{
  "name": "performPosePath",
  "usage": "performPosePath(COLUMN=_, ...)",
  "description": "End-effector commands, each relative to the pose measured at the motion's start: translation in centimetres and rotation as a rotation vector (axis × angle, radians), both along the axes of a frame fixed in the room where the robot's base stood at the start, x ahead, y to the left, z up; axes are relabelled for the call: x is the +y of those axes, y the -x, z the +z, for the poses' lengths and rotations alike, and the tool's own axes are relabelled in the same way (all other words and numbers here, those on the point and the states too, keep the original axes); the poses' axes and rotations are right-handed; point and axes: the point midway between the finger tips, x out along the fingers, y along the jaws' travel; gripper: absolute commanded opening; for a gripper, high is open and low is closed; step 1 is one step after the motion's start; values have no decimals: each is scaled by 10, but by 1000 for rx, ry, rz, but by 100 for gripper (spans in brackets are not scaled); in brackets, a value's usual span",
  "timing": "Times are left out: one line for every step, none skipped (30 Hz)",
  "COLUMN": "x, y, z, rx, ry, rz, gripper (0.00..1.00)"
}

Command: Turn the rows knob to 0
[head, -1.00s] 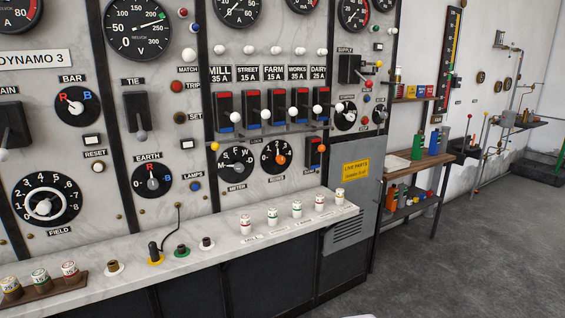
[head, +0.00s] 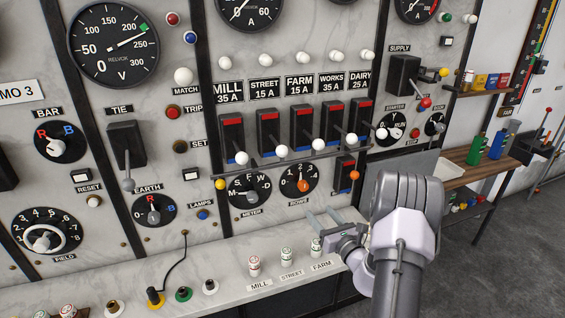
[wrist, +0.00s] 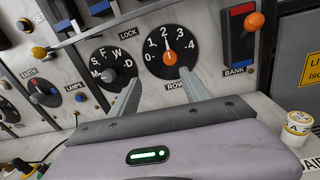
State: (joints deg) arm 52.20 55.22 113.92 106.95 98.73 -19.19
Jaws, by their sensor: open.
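The rows knob (head: 302,183) is an orange knob on a round black dial with white numbers, above the ROWS label on the marble panel. It also shows in the wrist view (wrist: 170,57), where its white pointer stands roughly upright, near the 2. The 0 is at the dial's lower left. My gripper (head: 322,214) is open and empty, below and a little right of the dial in the head view. In the wrist view its two fingers (wrist: 160,86) point at the panel, spread below the dial and apart from the knob.
The meter dial (head: 244,189) is left of the rows dial, and the orange-tipped bank switch (head: 347,172) is right. A rail (head: 290,155) and switches with white ball handles are above. The marble ledge (head: 225,262) below carries several labelled plugs, including a white one (wrist: 297,125).

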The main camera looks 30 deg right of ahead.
Motion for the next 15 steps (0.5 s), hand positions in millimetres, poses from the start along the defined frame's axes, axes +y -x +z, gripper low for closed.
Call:
performPosePath(x=-12, y=6, z=-5, rx=-1, ry=-15, rz=-40, gripper=55)
performPosePath(x=-17, y=8, z=-8, rx=-3, ry=-21, rz=-57, gripper=55)
performPosePath(x=-20, y=6, z=-11, rx=-4, ry=-24, rz=-67, gripper=55)
performPosePath(x=-22, y=3, z=-12, rx=-3, ry=-23, rz=-70, gripper=55)
performPosePath(x=-23, y=-2, z=-12, rx=-4, ry=-22, rz=-69, gripper=55)
performPosePath(x=-24, y=-11, z=-12, rx=-4, ry=-21, rz=-66, gripper=55)
performPosePath(x=-25, y=-19, z=-12, rx=-5, ry=-21, rz=-65, gripper=55)
performPosePath(x=-27, y=-27, z=-13, rx=-5, ry=-19, rz=-65, gripper=55)
performPosePath(x=-29, y=-39, z=-13, rx=-4, ry=-21, rz=-63, gripper=55)
performPosePath(x=-31, y=-49, z=-13, rx=-4, ry=-21, rz=-63, gripper=55)
performPosePath(x=-34, y=-58, z=-13, rx=-4, ry=-20, rz=-63, gripper=55)
performPosePath(x=-37, y=-70, z=-13, rx=-4, ry=-20, rz=-63, gripper=55)
performPosePath(x=-38, y=-79, z=-13, rx=-4, ry=-22, rz=-63, gripper=55)
performPosePath(x=-41, y=-88, z=-14, rx=-4, ry=-21, rz=-63, gripper=55)
performPosePath(x=-44, y=-99, z=-13, rx=-4, ry=-20, rz=-62, gripper=55)
